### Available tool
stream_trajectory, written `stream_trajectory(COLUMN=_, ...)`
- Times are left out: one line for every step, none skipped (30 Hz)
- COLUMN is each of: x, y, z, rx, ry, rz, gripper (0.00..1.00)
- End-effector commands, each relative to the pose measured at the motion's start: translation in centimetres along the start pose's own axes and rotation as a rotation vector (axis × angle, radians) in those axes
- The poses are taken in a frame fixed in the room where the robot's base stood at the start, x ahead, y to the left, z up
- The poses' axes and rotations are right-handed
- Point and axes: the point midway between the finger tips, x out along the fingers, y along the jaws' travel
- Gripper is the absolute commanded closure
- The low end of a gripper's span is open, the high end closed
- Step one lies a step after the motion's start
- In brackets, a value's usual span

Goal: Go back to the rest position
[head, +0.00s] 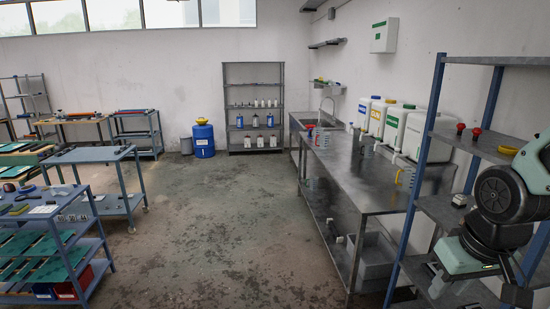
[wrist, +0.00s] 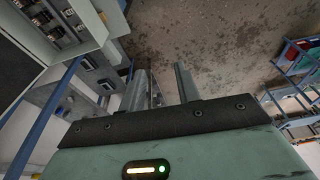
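My gripper (wrist: 163,88) shows in the wrist view with its two metal fingers apart. Nothing is held between them; bare floor shows through the gap. The fingers point away from the green wrist housing, over the floor. In the head view my arm is folded at the right edge, in front of the blue-framed shelf (head: 428,140). My fingertips cannot be made out clearly there.
The blue-framed shelf with red buttons (head: 460,129) stands close to my arm. A steel bench (head: 365,192) with white canisters (head: 397,121) runs along the right wall. Blue trolleys (head: 108,284) stand at left. The middle floor (head: 225,230) is clear.

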Motion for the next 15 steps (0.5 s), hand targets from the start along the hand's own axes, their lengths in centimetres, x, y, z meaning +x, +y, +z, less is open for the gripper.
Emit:
stream_trajectory(x=1.8, y=-0.9, z=0.5, rx=-0.026, ry=-0.007, rz=-0.008, gripper=0.67)
stream_trajectory(x=2.2, y=-1.4, z=0.8, rx=-0.04, ry=-0.012, rz=-0.013, gripper=0.67)
stream_trajectory(x=2.7, y=-2.1, z=1.1, rx=-0.06, ry=-0.018, rz=-0.019, gripper=0.67)
stream_trajectory(x=3.2, y=-2.7, z=1.4, rx=-0.077, ry=-0.023, rz=-0.024, gripper=0.67)
stream_trajectory(x=3.7, y=-3.3, z=1.7, rx=-0.093, ry=-0.028, rz=-0.028, gripper=0.67)
stream_trajectory(x=4.3, y=-4.0, z=2.1, rx=-0.116, ry=-0.035, rz=-0.035, gripper=0.67)
stream_trajectory(x=4.9, y=-4.7, z=2.5, rx=-0.135, ry=-0.042, rz=-0.04, gripper=0.67)
stream_trajectory(x=5.3, y=-5.3, z=2.9, rx=-0.153, ry=-0.047, rz=-0.045, gripper=0.67)
stream_trajectory(x=6.2, y=-6.2, z=3.5, rx=-0.182, ry=-0.056, rz=-0.052, gripper=0.67)
stream_trajectory(x=6.8, y=-7.0, z=4.1, rx=-0.204, ry=-0.063, rz=-0.058, gripper=0.67)
stream_trajectory(x=7.5, y=-7.7, z=4.6, rx=-0.228, ry=-0.07, rz=-0.063, gripper=0.67)
stream_trajectory(x=8.5, y=-8.8, z=5.5, rx=-0.265, ry=-0.081, rz=-0.071, gripper=0.67)
stream_trajectory(x=9.2, y=-9.6, z=6.2, rx=-0.291, ry=-0.089, rz=-0.076, gripper=0.67)
stream_trajectory(x=10.0, y=-10.4, z=7.0, rx=-0.321, ry=-0.098, rz=-0.082, gripper=0.67)
stream_trajectory(x=10.9, y=-11.4, z=8.0, rx=-0.358, ry=-0.111, rz=-0.089, gripper=0.67)
